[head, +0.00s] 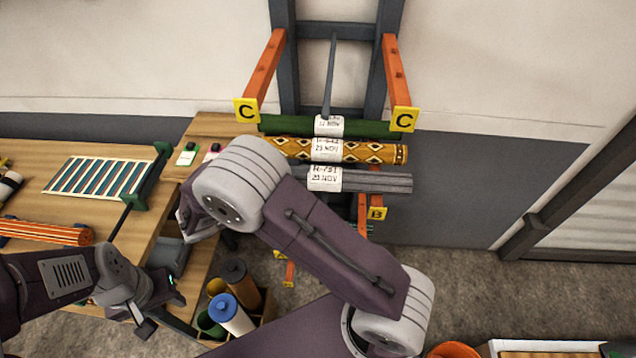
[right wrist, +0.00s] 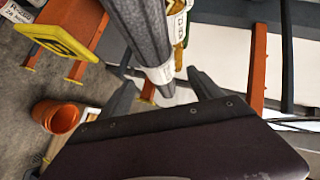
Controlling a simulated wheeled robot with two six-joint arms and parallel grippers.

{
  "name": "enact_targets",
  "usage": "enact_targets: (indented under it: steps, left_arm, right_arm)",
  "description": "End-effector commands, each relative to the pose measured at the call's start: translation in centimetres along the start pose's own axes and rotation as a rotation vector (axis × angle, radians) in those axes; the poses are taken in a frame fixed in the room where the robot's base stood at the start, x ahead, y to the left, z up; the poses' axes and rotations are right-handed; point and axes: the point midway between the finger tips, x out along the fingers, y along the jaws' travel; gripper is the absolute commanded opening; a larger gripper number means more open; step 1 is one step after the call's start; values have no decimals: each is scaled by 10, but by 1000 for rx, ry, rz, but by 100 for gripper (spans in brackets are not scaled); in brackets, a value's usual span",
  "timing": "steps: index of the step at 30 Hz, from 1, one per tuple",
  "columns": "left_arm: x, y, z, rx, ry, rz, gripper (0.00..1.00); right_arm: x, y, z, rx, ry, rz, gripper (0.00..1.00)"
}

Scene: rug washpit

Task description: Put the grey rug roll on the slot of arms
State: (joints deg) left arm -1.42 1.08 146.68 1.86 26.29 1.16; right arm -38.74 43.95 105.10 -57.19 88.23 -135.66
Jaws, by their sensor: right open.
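The grey rug roll (head: 375,180) lies level across the rack, nearest me of three rolls, with a white tag (head: 324,178) dated 29 NOV. My right arm covers its left part in the head view. In the right wrist view the grey roll (right wrist: 145,35) runs down between the spread fingers of my right gripper (right wrist: 165,95), which is open; I cannot tell if they touch it. The head view hides this gripper. The orange rack arms carry yellow C plates (head: 403,119) and a B plate (head: 377,213) lower down. My left gripper (head: 148,318) is low at the left, its jaws unclear.
Behind the grey roll lie a patterned yellow roll (head: 385,153) and a green roll (head: 370,128). A wooden bench (head: 110,215) with a striped rack stands at the left. A box of upright rolls (head: 265,318) is on the floor.

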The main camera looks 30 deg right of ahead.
Motion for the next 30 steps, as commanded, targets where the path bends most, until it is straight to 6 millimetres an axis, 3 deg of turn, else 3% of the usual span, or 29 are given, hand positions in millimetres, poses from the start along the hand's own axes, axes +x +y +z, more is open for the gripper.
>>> enact_targets:
  steps: [6, 11, 14, 17, 20, 24, 28, 29, 30]
  left_arm:
    - [4, 0, 0, 0, 0, 0, 36]
    - [4, 0, 0, 0, 0, 0, 36]
    - [4, 0, 0, 0, 0, 0, 36]
    - [4, 0, 0, 0, 0, 0, 36]
    - [4, 0, 0, 0, 0, 0, 36]
    - [4, 0, 0, 0, 0, 0, 36]
    - [4, 0, 0, 0, 0, 0, 36]
    - [4, 0, 0, 0, 0, 0, 36]
    - [4, 0, 0, 0, 0, 0, 36]
  right_arm:
    - [-34, 0, 0, 1, -1, 0, 75]
    - [-39, 0, 0, 1, 2, 2, 75]
    - [-28, 5, -7, 98, 25, 65, 75]
    - [-1, 28, -32, 456, 138, 269, 75]
    - [14, 64, -64, 1039, 417, 508, 75]
    - [7, 100, -88, 1901, 1019, 644, 75]
    - [0, 107, -89, 2506, 1623, 540, 75]
    - [-1, 106, -88, -2553, -1710, -489, 75]
    - [0, 105, -87, -2406, -1676, -392, 75]
